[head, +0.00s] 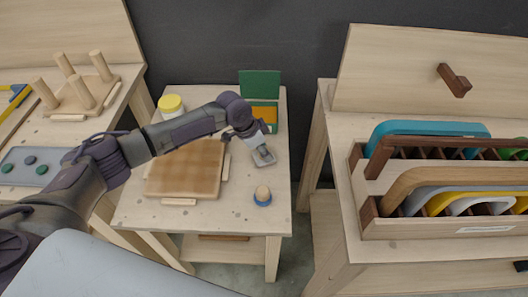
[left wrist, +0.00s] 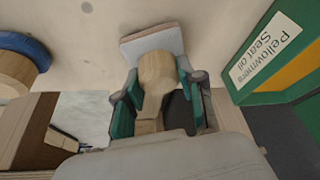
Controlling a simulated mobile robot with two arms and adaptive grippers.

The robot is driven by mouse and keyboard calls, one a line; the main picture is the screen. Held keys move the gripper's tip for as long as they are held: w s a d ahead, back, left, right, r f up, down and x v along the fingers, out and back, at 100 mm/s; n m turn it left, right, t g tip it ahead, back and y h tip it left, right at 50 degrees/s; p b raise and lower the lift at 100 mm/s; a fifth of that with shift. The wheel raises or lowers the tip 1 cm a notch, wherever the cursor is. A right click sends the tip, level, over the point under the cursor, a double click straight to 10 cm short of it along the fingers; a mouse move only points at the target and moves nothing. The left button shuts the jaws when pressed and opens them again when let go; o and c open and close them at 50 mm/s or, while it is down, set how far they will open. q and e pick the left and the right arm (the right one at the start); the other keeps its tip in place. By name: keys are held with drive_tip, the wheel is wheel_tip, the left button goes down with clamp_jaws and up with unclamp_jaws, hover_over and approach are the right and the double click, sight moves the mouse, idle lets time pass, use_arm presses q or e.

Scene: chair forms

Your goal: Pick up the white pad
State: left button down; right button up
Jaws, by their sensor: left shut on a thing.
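The white pad (head: 264,158) is a small pale rectangular pad near the right side of the middle table. In the left wrist view the pad (left wrist: 152,41) sits at the end of a rounded wooden handle (left wrist: 157,72). My left gripper (left wrist: 158,88) is shut on that handle, with a green-lined finger on each side. In the head view the left gripper (head: 257,140) is just behind the pad. I cannot tell whether the pad touches the table or hangs just above it. My right gripper is not in view.
A brown square panel (head: 187,168) lies left of the pad. A green box (head: 260,84) stands behind, a yellow-lidded jar (head: 171,105) at back left. A blue-based wooden knob (head: 262,196) stands in front. A rack (head: 440,226) stands right.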

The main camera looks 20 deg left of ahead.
use_arm(q)
drive_tip(key=shift+r, duration=0.7)
wheel_tip(320, 180, up, 3)
drive_tip(key=shift+w+b, duration=0.1)
drive_tip(key=shift+b, duration=0.2)
drive_tip(key=s+d+r, duration=0.2)
drive_tip(key=d+r, duration=0.1)
drive_tip(key=d, duration=0.2)
drive_tip(key=s+d+r+b, duration=0.1)
drive_tip(key=d+r, duration=0.2)
drive_tip(key=d, duration=0.3)
drive_tip(key=shift+s+r, duration=0.3)
drive_tip(key=shift+s, duration=0.05)
drive_tip(key=c, duration=1.2)
unclamp_jaws()
drive_tip(key=c, duration=0.5)
